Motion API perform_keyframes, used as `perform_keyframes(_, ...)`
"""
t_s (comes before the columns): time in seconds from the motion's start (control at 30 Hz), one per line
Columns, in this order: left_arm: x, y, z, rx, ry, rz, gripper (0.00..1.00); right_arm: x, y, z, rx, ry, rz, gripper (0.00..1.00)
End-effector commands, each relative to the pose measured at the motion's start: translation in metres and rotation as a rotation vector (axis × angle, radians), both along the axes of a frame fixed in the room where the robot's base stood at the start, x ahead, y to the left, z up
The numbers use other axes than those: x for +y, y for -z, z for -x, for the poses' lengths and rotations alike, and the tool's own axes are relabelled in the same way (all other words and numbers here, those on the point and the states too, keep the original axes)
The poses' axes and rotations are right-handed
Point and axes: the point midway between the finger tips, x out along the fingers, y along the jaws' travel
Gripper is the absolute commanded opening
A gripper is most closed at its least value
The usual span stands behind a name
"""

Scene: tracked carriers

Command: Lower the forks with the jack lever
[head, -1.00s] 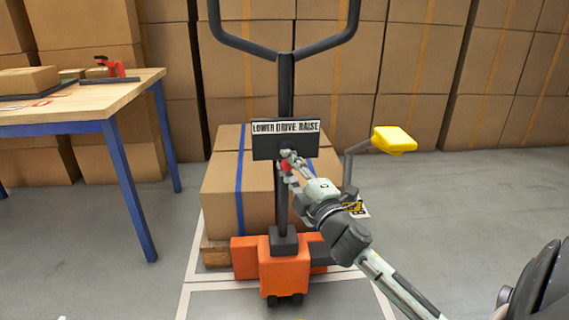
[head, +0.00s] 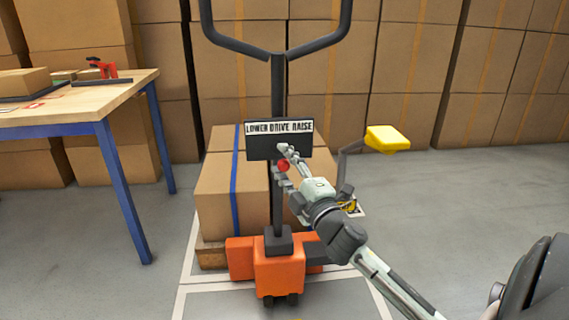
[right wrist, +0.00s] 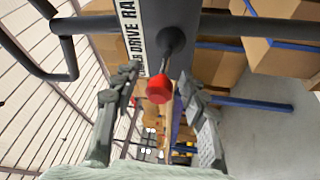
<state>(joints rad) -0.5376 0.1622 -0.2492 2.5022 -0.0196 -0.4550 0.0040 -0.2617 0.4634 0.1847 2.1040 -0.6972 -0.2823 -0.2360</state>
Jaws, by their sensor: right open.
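The jack lever shows as a red knob (head: 283,165) on a short dark stem below the panel (head: 265,153) marked LOWER DRIVE RAISE. My right gripper (head: 280,164) is open at the knob, one finger above it and one below. In the right wrist view the red knob (right wrist: 159,89) sits between the two spread fingers (right wrist: 162,85), with a visible gap on both sides. The forks are hidden under the pallet and load. My left gripper is not in view.
The orange pallet jack base (head: 278,272) stands on the floor before a strapped carton (head: 213,195) on a wooden pallet (head: 212,256). A yellow pad (head: 387,138) on a bent arm is to the right. A workbench (head: 85,100) stands left. Floor at right is clear.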

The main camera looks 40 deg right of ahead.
Motion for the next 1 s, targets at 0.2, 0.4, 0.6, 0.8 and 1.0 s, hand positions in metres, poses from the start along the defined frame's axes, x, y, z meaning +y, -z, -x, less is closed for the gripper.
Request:
perform_keyframes(0.2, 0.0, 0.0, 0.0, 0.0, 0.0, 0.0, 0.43, 0.004, 0.006, 0.021, 0.002, 0.0, -0.005, 0.43)
perform_keyframes(0.4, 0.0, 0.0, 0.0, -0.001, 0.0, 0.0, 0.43, 0.01, 0.013, 0.063, 0.004, 0.004, -0.005, 0.43)
perform_keyframes(0.6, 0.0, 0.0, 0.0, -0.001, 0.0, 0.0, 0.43, 0.017, 0.02, 0.099, 0.002, 0.005, -0.004, 0.43)
perform_keyframes(0.8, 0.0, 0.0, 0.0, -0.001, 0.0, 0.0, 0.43, 0.02, 0.022, 0.115, 0.0, 0.003, -0.001, 0.43)
perform_keyframes(1.0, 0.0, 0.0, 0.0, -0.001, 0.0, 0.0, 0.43, 0.02, 0.022, 0.117, 0.0, 0.002, 0.002, 0.43)
